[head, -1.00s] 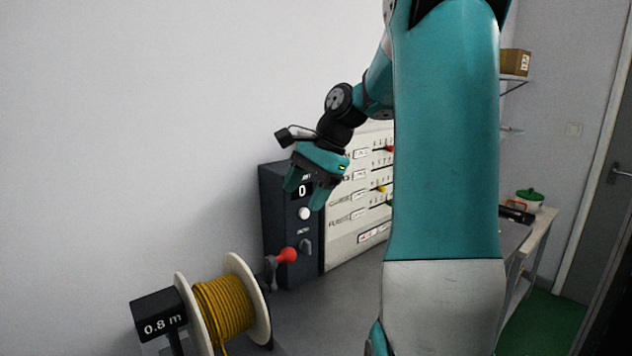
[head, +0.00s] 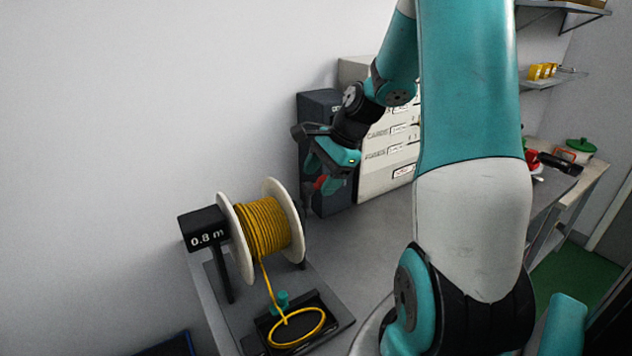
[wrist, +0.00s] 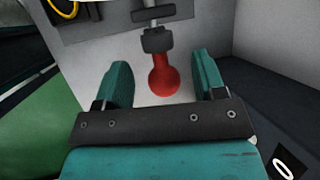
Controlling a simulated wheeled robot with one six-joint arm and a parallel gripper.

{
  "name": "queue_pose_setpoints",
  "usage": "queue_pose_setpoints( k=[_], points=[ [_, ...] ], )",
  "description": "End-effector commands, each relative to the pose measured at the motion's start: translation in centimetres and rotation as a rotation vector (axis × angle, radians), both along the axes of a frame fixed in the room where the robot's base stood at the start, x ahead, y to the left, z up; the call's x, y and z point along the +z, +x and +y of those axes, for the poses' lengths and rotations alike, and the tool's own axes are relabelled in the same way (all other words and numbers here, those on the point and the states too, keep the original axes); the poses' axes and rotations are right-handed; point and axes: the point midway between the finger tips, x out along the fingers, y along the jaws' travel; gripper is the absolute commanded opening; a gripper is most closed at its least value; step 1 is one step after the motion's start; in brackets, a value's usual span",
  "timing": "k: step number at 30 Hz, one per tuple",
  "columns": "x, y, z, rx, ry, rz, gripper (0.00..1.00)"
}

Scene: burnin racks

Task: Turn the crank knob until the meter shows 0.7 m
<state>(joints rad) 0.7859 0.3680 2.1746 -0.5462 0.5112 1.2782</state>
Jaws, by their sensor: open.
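The red crank knob (wrist: 163,82) lies between the two open fingers of my gripper (wrist: 162,76) in the wrist view, with a gap on each side. Its dark crank arm (wrist: 158,38) runs up from it. In the head view the knob (head: 320,182) is partly hidden by my gripper (head: 322,183), to the right of the spool. The spool (head: 227,226) has cream flanges and is wound with yellow rope (head: 264,226). The black meter (head: 204,224) at its left reads 0.8 m.
A dark box (head: 318,107) and a pale labelled cabinet (head: 372,182) stand behind my gripper. A black tray (head: 335,318) in front of the spool holds a yellow rope loop and a green part (head: 281,300). The grey tabletop (head: 370,238) right of the spool is clear.

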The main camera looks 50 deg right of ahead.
Motion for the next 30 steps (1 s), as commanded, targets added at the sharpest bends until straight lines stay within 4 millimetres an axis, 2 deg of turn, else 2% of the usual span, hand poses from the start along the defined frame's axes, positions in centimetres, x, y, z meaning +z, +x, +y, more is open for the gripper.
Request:
queue_pose_setpoints(
  k=[6, 16, 21, 23, 30],
  points=[
    [-1.8, 0.7, 0.7, 0.000, 0.002, 0.002, 0.64],
    [-2.1, 0.8, 0.7, 0.000, 0.000, -0.001, 0.64],
    [-2.0, 0.8, 0.7, 0.000, 0.000, -0.001, 0.25],
    [-2.0, 0.8, 0.7, 0.000, 0.000, -0.001, 0.13],
    [-2.2, 0.4, 0.8, -0.001, 0.000, -0.001, 0.13]
  ],
)
